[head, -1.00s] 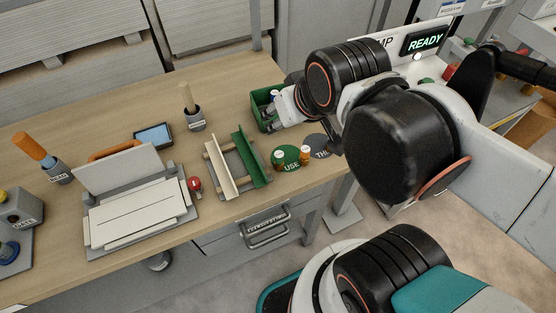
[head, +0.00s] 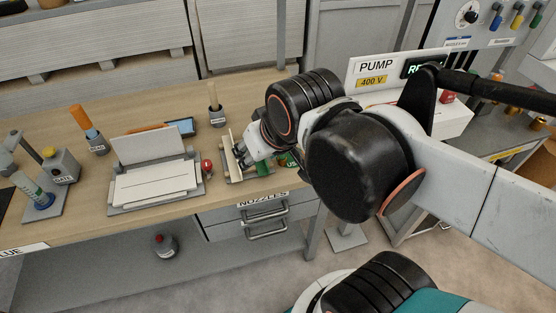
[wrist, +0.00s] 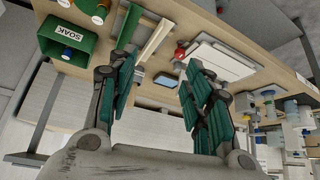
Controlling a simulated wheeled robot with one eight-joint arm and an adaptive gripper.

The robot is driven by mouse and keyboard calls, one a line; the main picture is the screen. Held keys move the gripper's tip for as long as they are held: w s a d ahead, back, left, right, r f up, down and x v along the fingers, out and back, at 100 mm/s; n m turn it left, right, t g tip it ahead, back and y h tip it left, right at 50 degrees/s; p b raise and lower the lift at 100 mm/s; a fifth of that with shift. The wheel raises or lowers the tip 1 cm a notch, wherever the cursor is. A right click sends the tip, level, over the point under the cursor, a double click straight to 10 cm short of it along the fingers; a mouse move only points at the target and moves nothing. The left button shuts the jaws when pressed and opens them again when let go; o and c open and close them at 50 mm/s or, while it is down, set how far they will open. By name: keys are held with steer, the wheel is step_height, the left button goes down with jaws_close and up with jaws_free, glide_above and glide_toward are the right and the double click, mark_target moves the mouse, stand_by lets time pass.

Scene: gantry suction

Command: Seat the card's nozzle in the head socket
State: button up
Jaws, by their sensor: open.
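My gripper (head: 243,157) is open and looks empty, over or beside the rack with a pale rail and a green rail (head: 232,153). In the wrist view the open teal fingers (wrist: 160,55) stand wide apart, with the rack (wrist: 150,38) beyond them. The green USE disc (head: 291,160) is partly hidden by my arm in the head view. I cannot make out the head socket, nor tell which thing is the card.
A stack of white boards (head: 154,187) lies left of the rack, with a red knob (head: 207,166) between. A green SOAK bin (wrist: 68,50) stands at the left of the wrist view. A pump (head: 385,72) is behind my arm. Drawers (head: 263,218) are below the bench edge.

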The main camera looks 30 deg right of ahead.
steer(key=r, duration=0.1)
steer(key=m+g+p, duration=0.6)
steer(key=g+p, duration=0.1)
steer(key=p, duration=0.1)
glide_above(282, 157)
steer(key=w, duration=0.2)
step_height(282, 157, down, 7)
steer(key=f+b, duration=0.1)
steer(key=f, duration=0.1)
steer(key=f+b, duration=0.1)
steer(key=f, duration=0.5)
steer(key=shift+s+d+f+b, duration=0.1)
steer(key=shift+s+d+b, duration=0.15)
steer(key=shift+b, duration=0.15)
steer(key=shift+s+d+f+b, duration=0.15)
steer(key=shift+f+b, duration=0.9)
steer(key=shift+f, duration=1.65)
jaws_close()
